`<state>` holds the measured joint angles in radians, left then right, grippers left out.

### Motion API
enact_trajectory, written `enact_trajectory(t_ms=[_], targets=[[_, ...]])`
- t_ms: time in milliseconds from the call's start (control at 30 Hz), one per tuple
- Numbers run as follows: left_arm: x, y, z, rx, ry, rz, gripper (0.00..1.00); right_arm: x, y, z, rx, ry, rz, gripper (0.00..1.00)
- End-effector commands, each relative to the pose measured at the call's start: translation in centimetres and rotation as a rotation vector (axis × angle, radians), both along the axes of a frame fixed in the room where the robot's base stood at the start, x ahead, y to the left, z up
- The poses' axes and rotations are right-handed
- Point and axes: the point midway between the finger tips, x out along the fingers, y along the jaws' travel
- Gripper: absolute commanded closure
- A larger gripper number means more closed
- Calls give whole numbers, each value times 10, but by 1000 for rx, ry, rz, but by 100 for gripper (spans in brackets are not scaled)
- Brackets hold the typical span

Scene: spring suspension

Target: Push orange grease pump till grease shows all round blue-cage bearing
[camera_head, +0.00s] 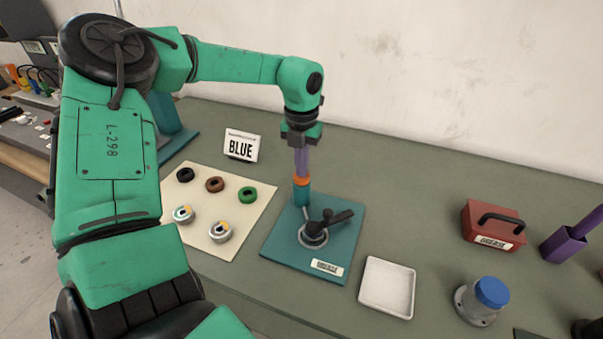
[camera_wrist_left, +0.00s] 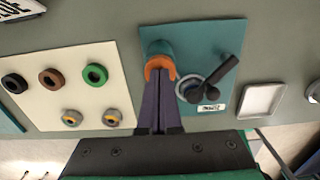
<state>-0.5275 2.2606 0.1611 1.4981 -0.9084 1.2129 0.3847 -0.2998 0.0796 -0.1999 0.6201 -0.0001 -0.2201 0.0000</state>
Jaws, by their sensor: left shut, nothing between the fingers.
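The orange-topped grease pump (camera_head: 302,181) stands on a teal cylinder (camera_head: 302,197) at the back left of the teal grease board (camera_head: 345,220). It also shows in the wrist view (camera_wrist_left: 160,66). My left gripper (camera_head: 302,174) is shut and empty, its purple fingers pointing down at the orange top. They overlap it in both views; I cannot tell whether they touch. To its right on the board, a grey ring (camera_head: 313,237) sits under a dark cone and handle (camera_head: 333,219). The bearing's cage colour and any grease there are too small to tell.
A cream mat (camera_head: 205,200) at left holds black, brown and green rings and two metal bearings. A BLUE sign (camera_head: 241,146) stands behind. Right of the board are an empty white tray (camera_head: 387,288), a blue-capped pot (camera_head: 483,298) and a red box (camera_head: 490,225).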

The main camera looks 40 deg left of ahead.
Motion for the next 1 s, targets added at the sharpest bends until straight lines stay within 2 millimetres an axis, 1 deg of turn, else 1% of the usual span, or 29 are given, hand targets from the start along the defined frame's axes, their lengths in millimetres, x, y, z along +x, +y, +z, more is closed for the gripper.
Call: enact_trajectory(t_ms=[33,367,467,1000], targets=[[0,0,-3,-1,2,0,100,0,0,-3,0,0,0,50],[-1,0,0,-1,3,0,100,0,0,0,0,0,0,50],[0,0,10,-1,2,0,100,0,0,7,0,0,0,50],[0,0,79,0,0,0,100,0,0,48,0,0,0,50]])
